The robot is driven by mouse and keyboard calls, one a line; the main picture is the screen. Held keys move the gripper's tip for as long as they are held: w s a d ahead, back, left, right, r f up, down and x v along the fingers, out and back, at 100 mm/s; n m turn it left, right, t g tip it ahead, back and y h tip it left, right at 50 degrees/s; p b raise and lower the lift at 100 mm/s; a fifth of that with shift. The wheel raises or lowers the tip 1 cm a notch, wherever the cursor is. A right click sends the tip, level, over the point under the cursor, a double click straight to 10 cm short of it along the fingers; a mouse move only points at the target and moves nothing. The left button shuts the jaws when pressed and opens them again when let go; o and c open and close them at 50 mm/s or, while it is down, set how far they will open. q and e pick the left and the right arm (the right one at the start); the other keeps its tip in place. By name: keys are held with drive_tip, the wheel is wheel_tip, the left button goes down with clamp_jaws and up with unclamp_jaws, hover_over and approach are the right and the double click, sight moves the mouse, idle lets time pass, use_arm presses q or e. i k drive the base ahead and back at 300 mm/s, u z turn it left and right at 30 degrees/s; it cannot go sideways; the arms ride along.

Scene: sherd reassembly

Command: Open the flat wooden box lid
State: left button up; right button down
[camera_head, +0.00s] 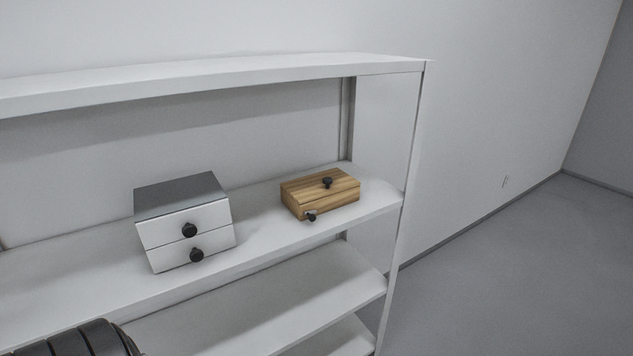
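The flat wooden box (335,203) sits on the white shelf near its right end. Its lid (308,184) looks closed and carries a black knob (327,182) on top. A second dark knob or latch (310,215) is on the front face near the left corner. Neither of my grippers shows. A dark ribbed part at the bottom left edge looks like part of my arm, well away from the box.
A small white two-drawer box (185,228) with a grey top and black knobs stands left of the wooden box. Shelf space (265,222) between them is clear. An upper shelf board (220,75) runs overhead, and a side post (398,225) stands at right.

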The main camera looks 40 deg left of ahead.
sight(309, 188)
drive_tip(key=u, duration=1.15)
drive_tip(key=i, duration=0.35)
drive_tip(key=z, duration=0.45)
